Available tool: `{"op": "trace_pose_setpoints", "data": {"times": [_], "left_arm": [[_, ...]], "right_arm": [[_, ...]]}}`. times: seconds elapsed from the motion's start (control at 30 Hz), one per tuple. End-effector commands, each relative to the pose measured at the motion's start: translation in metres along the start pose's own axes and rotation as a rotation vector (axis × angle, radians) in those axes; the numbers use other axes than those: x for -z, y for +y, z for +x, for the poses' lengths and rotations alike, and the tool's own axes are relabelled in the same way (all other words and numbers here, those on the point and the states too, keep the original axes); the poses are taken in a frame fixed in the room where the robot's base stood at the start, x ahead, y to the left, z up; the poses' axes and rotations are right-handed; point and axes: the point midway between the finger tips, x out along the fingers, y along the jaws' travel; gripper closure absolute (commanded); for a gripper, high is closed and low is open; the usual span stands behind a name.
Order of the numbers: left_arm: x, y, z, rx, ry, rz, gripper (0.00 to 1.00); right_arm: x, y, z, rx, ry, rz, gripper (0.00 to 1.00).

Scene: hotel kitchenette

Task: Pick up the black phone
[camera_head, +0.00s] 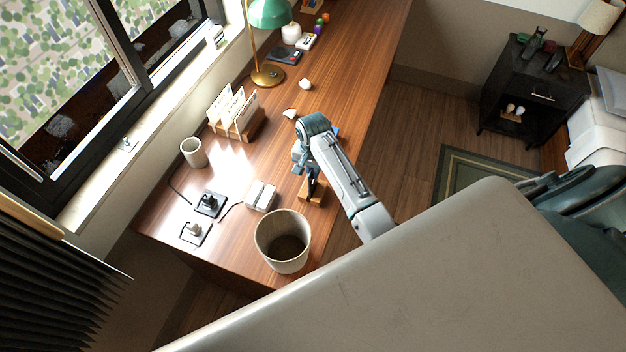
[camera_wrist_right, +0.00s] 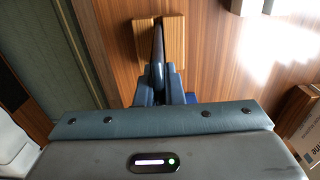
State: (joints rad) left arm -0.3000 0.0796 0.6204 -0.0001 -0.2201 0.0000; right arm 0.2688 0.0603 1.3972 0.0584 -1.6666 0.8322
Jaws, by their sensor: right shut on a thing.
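The black phone (camera_head: 311,187) stands upright, edge-on, at the wooden stand (camera_head: 318,198) near the desk's right edge. In the right wrist view the phone (camera_wrist_right: 158,42) is a thin dark strip in front of the stand (camera_wrist_right: 174,40). My right gripper (camera_head: 312,171) is over the stand, pointing down. In the wrist view its blue fingers (camera_wrist_right: 160,88) are shut on the phone's near end. I cannot tell whether the phone still touches the stand. My left gripper is not in view.
A round bin (camera_head: 262,235) and a small white-grey box (camera_head: 261,196) are close to the stand. A cup (camera_head: 194,152), a letter holder (camera_head: 247,126) and a green lamp (camera_head: 270,14) stand further off. Bare desk lies between the cup and the box.

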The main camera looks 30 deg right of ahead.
Motion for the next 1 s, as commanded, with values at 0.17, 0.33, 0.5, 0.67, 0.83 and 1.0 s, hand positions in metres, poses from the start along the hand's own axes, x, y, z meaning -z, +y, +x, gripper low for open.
{"op": "trace_pose_setpoints", "data": {"times": [0.17, 0.33, 0.5, 0.67, 0.83, 1.0], "left_arm": [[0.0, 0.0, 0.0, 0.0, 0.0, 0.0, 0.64], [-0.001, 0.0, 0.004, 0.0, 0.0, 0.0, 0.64], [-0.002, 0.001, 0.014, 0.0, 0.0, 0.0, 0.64], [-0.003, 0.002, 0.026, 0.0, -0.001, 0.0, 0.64], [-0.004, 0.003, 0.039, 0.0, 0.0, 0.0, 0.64], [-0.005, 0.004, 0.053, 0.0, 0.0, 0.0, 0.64]], "right_arm": [[0.0, 0.0, -0.001, 0.001, 0.001, 0.0, 1.0], [0.001, -0.001, -0.004, 0.002, 0.002, 0.0, 1.0], [0.001, -0.001, -0.018, 0.004, 0.004, 0.0, 1.0], [-0.009, 0.009, -0.033, 0.0, 0.001, 0.0, 1.0], [-0.036, 0.039, -0.035, 0.002, 0.001, 0.0, 1.0], [-0.065, 0.07, -0.04, 0.001, 0.003, -0.001, 1.0]]}}
